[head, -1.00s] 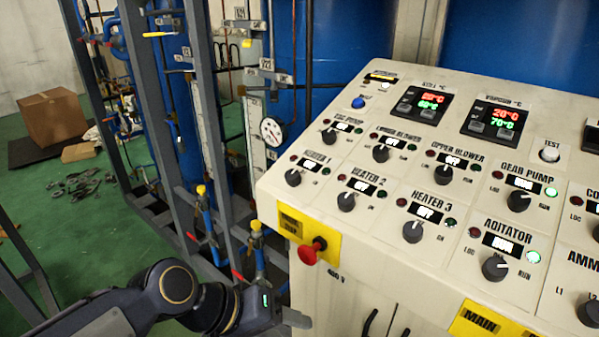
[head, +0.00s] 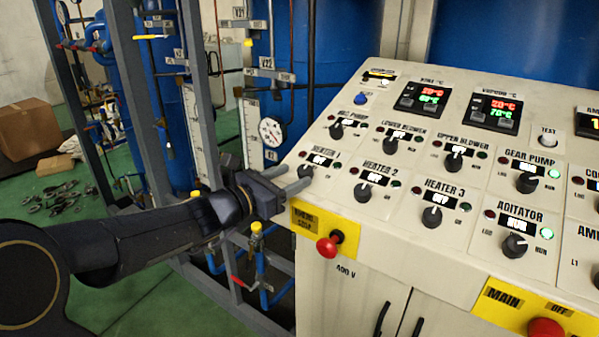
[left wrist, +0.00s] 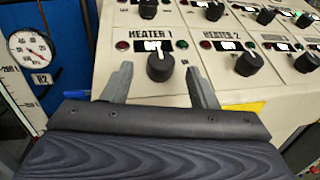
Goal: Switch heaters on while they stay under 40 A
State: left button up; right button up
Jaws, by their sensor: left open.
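The HEATER 1 knob (head: 306,171) is at the panel's left edge; in the left wrist view the knob (left wrist: 160,67) has its white mark pointing up and its display (left wrist: 153,46) seems to read OFF. My left gripper (head: 300,178) is open, its fingers (left wrist: 160,75) on either side of that knob; contact cannot be told. The HEATER 2 knob (head: 364,193) and HEATER 3 knob (head: 431,217) sit to the right, with displays reading OFF. An orange-digit display (head: 588,122), cut off at the right edge, is unreadable. My right gripper is out of view.
A red emergency stop button (head: 328,246) on a yellow plate sits just below my left gripper. Blower, pump and agitator knobs (head: 515,246) fill the panel. Pipe frames and a gauge (head: 271,131) stand close at the left.

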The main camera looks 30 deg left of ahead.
aim_at(300, 172)
pick_arm(q)
jog(key=shift+x, duration=1.6)
jog(key=shift+c, duration=0.4)
jog(key=c, duration=0.9)
